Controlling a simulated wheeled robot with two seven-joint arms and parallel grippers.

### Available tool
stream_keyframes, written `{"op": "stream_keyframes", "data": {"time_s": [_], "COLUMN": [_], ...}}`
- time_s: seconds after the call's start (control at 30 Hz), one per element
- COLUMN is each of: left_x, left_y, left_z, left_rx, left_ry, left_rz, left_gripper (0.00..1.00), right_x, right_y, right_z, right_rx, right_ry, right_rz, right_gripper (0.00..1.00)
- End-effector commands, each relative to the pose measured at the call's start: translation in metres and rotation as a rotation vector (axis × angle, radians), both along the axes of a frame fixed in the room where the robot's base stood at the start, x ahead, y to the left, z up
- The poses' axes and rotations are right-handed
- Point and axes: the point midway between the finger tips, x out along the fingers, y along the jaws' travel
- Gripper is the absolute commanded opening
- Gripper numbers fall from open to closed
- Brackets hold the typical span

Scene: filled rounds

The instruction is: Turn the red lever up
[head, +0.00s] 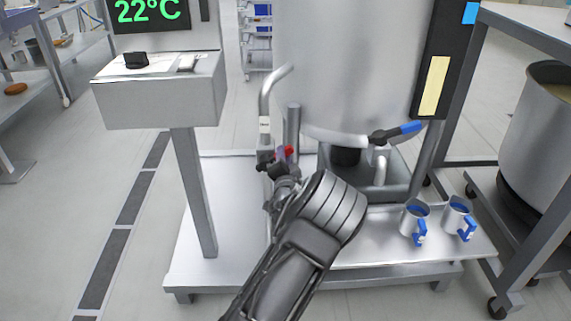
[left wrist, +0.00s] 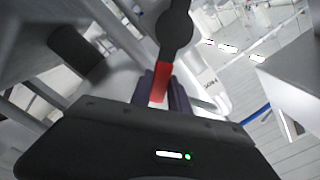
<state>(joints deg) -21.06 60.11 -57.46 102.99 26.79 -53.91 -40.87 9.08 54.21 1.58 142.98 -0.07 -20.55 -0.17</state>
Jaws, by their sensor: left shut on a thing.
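The red lever (head: 288,150) sits on a valve on the thin steel pipe at the left of the big tank. In the left wrist view the red lever (left wrist: 161,82) runs from a dark round valve hub down between the two fingers. My left gripper (head: 281,161) is at the lever, and its fingers (left wrist: 161,92) are shut on the red part. In the head view my wrist hides much of the gripper and part of the valve. My right gripper is not in view.
A blue-handled valve (head: 398,132) sticks out of the tank (head: 345,60) to the right. Two steel cups with blue handles (head: 414,218) stand on the low platform (head: 225,268). A display post with a control box (head: 160,95) stands at the left. A large pot (head: 545,140) is at the right.

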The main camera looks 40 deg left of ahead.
Motion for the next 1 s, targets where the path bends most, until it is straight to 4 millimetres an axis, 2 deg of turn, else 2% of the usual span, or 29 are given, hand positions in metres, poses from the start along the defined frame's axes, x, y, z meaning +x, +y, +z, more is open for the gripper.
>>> {"op": "stream_keyframes", "data": {"time_s": [0.5,1.0], "left_x": [-0.017,-0.032], "left_y": [0.023,0.042], "left_z": [0.02,0.026], "left_rx": [-0.393,-0.699], "left_ry": [-0.302,-0.534], "left_rz": [0.003,0.0], "left_gripper": [0.0,0.0], "right_x": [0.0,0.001], "right_y": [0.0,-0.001], "right_z": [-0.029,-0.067], "right_rx": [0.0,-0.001], "right_ry": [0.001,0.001], "right_rz": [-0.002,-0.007], "right_gripper": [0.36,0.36]}}
